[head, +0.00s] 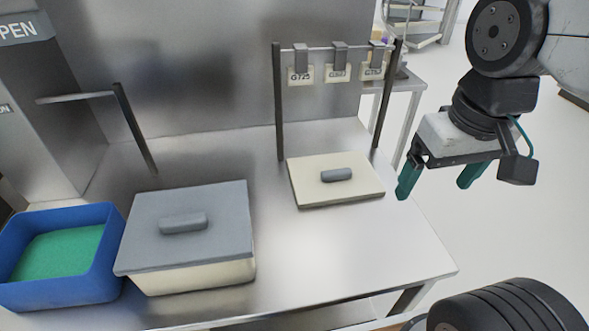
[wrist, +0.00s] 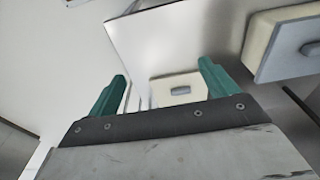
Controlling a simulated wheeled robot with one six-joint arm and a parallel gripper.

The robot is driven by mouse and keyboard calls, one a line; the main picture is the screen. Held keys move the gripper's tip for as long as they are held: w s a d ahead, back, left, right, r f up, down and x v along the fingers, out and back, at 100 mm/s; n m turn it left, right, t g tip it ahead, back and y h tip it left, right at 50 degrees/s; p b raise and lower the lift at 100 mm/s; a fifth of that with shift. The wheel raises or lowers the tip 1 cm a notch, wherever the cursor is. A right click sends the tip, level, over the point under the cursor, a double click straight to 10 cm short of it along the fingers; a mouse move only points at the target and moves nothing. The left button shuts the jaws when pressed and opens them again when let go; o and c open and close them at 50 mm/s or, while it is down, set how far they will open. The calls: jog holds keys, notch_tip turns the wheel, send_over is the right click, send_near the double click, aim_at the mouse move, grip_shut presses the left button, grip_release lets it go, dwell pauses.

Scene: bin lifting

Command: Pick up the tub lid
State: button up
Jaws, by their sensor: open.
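A cream tub (head: 200,277) with a flat grey lid (head: 222,242) stands on the metal table, left of centre in the head view. The lid lies on top of the tub, with a grey bar handle (head: 183,223) in its middle. In the wrist view the lid (wrist: 290,62) is at the right edge, partly cut off. My gripper (head: 434,188) is open and empty, off the table's right side, well to the right of the tub. Its two green fingers (wrist: 162,72) point towards the table in the wrist view, apart from everything.
A flat cream slab (head: 308,181) with a grey handle lies right of the tub, below a rack (head: 340,47) with hanging tags. A blue bin (head: 112,262) with green contents stands left of the tub. The table (head: 330,250) is clear at front right.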

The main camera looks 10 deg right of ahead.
jog(key=shift+o, duration=0.9)
jog(key=w+f, duration=0.2)
jog(key=w, duration=1)
jog(key=shift+w+a+f+g, duration=0.15)
jog(key=shift+w+a+g, duration=0.1)
jog(key=shift+w+g, duration=0.1)
send_over(337, 171)
jog(key=shift+g, duration=0.25)
jog(key=f, duration=1.3)
jog(key=shift+s+a+f, duration=0.15)
jog(key=shift+s+f, duration=0.05)
jog(key=shift+s, duration=0.1)
jog(key=f, duration=0.7)
jog(key=shift+w+f, duration=0.15)
jog(key=shift+w, duration=0.15)
jog(key=shift+f, duration=0.6)
jog(key=c, duration=1)
